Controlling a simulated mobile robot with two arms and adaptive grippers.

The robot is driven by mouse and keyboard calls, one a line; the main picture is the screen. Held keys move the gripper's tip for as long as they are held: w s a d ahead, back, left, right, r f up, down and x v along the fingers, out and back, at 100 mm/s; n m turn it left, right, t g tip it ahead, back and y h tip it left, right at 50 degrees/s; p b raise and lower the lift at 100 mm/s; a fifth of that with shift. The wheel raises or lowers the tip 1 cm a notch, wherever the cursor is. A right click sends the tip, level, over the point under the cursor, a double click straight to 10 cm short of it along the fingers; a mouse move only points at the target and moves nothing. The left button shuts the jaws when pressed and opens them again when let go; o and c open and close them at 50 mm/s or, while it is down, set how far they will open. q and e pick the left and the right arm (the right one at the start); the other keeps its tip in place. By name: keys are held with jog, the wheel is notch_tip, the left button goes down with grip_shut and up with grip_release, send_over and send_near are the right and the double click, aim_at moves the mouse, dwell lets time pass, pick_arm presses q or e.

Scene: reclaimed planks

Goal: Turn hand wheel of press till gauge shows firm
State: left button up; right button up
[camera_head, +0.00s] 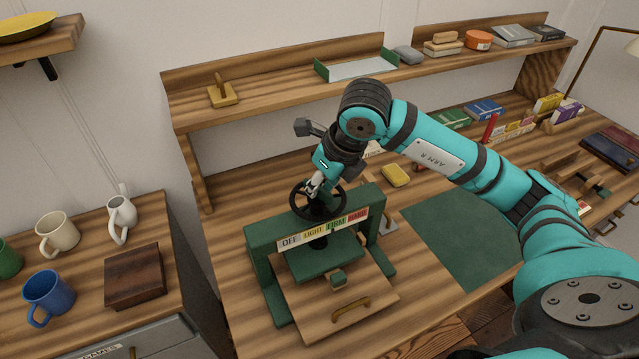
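The press is a green frame (262,262) standing on the wooden desk, with a green plate (322,260) under its crossbar and a wooden board with a handle at its front. A black hand wheel (336,207) sits on top of it. The gauge strip (325,228) reads OFF, LIGHT, FIRM and a red last section; I cannot make out a pointer. My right gripper (314,189) is at the wheel's rim, pointing down from above. Whether its fingers close on the rim is too small to tell. My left gripper is not in view.
A green mat (463,237) lies right of the press, with a yellow block (395,176) behind it. A shelf (280,92) runs along the back. Mugs (48,297) and a dark wooden box (134,276) stand on the left cabinet. The mat area is clear.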

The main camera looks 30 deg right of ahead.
jog(key=shift+o, duration=1.2)
jog(key=shift+r, duration=0.1)
jog(key=v, duration=1.1)
jog(key=shift+r, duration=0.35)
jog(key=shift+s, duration=0.15)
